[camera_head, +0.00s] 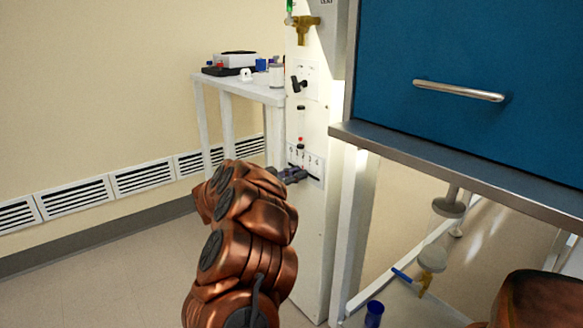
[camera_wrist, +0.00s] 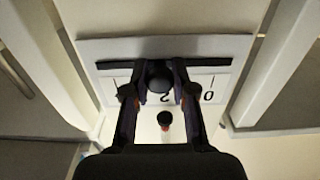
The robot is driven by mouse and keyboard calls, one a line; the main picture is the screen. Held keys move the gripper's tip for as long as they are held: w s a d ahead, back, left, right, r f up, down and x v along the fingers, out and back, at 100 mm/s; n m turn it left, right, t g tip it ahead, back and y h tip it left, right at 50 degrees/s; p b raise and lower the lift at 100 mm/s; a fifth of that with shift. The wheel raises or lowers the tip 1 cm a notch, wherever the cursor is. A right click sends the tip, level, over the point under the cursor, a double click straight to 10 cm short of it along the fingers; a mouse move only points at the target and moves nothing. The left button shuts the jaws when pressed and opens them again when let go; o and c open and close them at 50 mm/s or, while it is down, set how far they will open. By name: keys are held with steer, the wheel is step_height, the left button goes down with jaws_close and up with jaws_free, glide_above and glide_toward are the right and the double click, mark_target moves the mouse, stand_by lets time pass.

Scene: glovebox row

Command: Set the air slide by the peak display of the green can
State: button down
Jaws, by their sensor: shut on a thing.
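The air slide's scale plate (camera_head: 306,163) is low on the white panel, left of the blue cabinet. In the wrist view the plate (camera_wrist: 220,88) appears upside down, with a dark slot, a 0 at the right and a 2 near the middle. My gripper (camera_wrist: 158,90) is shut on the dark round slide knob (camera_wrist: 158,82), which stands close to the 2. The left finger covers part of the scale. In the head view my gripper (camera_head: 292,175) touches the plate area and hides the knob. I cannot make out a green can or its peak reading.
Above the plate are a clear tube (camera_head: 301,122), a black knob (camera_head: 299,84) and a brass valve (camera_head: 305,27). A white side table (camera_head: 262,93) with small items stands left. The blue cabinet's metal ledge (camera_head: 450,165) juts out at the right. A blue cup (camera_head: 374,313) is low down.

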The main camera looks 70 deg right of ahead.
steer(key=shift+s+a+f+p, duration=0.15)
steer(key=shift+s+a, duration=0.2)
steer(key=shift+s, duration=0.25)
steer(key=shift+s+a+r+p, duration=0.15)
steer(key=shift+s+a, duration=0.15)
steer(key=shift+s, duration=0.25)
steer(key=shift+f, duration=0.1)
steer(key=c, duration=1)
jaws_free()
steer(key=shift+o, duration=0.2)
steer(key=shift+w+a, duration=0.1)
steer(key=v, duration=1.1)
steer(key=shift+w+a, duration=0.2)
steer(key=shift+a, duration=0.15)
